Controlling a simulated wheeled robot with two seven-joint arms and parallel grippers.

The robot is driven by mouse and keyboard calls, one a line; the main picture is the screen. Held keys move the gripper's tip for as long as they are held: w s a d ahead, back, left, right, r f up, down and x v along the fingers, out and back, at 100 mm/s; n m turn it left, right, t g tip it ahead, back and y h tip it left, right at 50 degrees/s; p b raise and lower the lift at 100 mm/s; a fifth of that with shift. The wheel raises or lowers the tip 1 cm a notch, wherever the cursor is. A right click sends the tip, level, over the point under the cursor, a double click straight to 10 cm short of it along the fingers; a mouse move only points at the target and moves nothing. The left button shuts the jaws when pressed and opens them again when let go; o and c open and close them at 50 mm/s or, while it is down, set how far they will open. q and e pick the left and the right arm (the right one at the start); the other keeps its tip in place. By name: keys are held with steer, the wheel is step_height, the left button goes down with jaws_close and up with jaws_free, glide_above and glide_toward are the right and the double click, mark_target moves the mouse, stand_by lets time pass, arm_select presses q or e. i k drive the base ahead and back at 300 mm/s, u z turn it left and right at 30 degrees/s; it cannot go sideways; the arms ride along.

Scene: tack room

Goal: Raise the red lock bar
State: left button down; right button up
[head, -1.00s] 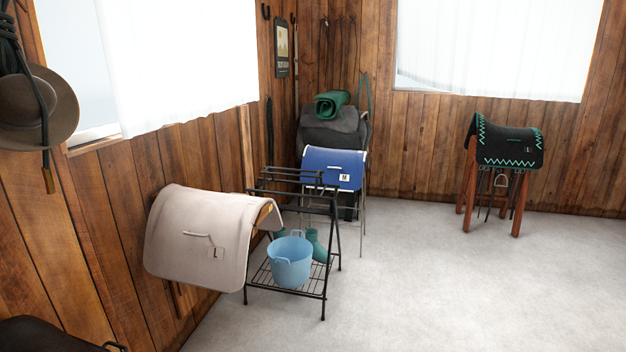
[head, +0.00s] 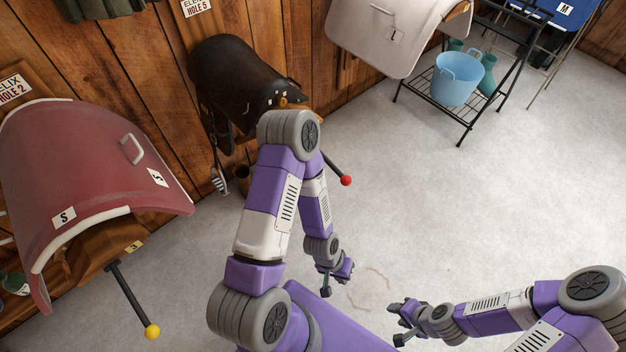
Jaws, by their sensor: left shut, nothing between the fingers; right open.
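The red lock bar shows as a dark bar with a red ball (head: 346,181) on its end. It sticks out and slopes down to the right below the dark brown saddle (head: 228,75) on the wall. My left arm hides the bar's inner end. My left gripper (head: 338,284) is shut and empty, low over the floor, below the red ball in the picture and apart from it. My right gripper (head: 397,322) is open and empty at the lower right, farther from the bar.
A second bar with a yellow ball (head: 152,331) sits under the maroon saddle pad (head: 80,165) at left. A cream pad (head: 385,30) and black rack (head: 468,125) with a blue bucket (head: 457,78) stand at upper right. The floor (head: 545,180) at right is clear.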

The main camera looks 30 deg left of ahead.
mark_target(346, 180)
steer(key=k, duration=0.25)
steer(key=z, duration=0.2)
steer(key=i, duration=0.6)
steer(key=u, duration=1)
